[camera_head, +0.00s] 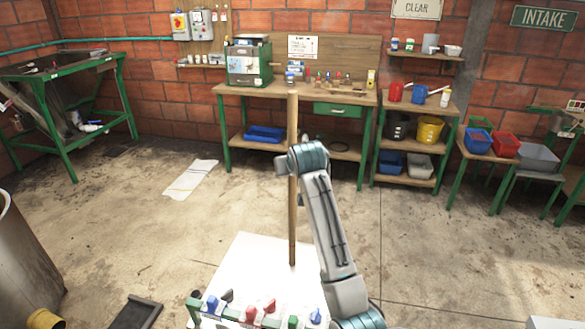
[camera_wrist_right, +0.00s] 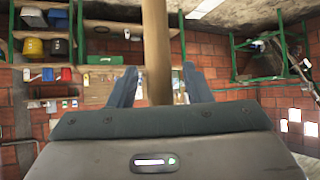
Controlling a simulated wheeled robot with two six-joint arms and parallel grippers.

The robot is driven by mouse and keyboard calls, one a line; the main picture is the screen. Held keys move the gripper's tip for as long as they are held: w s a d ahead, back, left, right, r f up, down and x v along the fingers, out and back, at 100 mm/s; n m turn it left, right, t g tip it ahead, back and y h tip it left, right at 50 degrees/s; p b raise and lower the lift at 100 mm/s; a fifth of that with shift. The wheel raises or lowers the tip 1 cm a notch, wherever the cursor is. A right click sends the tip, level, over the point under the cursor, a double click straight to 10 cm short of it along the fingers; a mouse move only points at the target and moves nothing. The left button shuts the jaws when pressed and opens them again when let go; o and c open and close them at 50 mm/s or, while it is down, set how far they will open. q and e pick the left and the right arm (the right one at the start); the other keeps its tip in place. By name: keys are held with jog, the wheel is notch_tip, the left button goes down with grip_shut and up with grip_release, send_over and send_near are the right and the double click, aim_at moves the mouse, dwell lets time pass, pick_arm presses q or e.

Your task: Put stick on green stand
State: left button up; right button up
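A long tan wooden stick (camera_head: 292,215) stands upright in the head view, with its lower end over a white surface (camera_head: 250,262). My right arm's wrist is beside its middle, and hides the fingers there. In the right wrist view, the stick (camera_wrist_right: 155,45) runs between the two fingers of my right gripper (camera_wrist_right: 160,68). Small gaps seem to show on both sides, so contact is unclear. A green-framed stand (camera_head: 62,75) with a dark sloped basin is at the far left; I cannot tell if it is the task's stand. My left gripper is out of view.
A rack of coloured pieces (camera_head: 262,312) lies on the white surface in front. A workbench (camera_head: 230,90) and a shelf (camera_head: 446,108) with buckets stand along the brick wall. A metal drum (camera_head: 22,265) is at left. The floor between is mostly open, with a paper sheet (camera_head: 190,180).

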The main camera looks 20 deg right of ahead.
jog(key=b+v, duration=0.3)
jog(key=v, duration=0.9)
jog(key=shift+r, duration=0.1)
dwell(1.1)
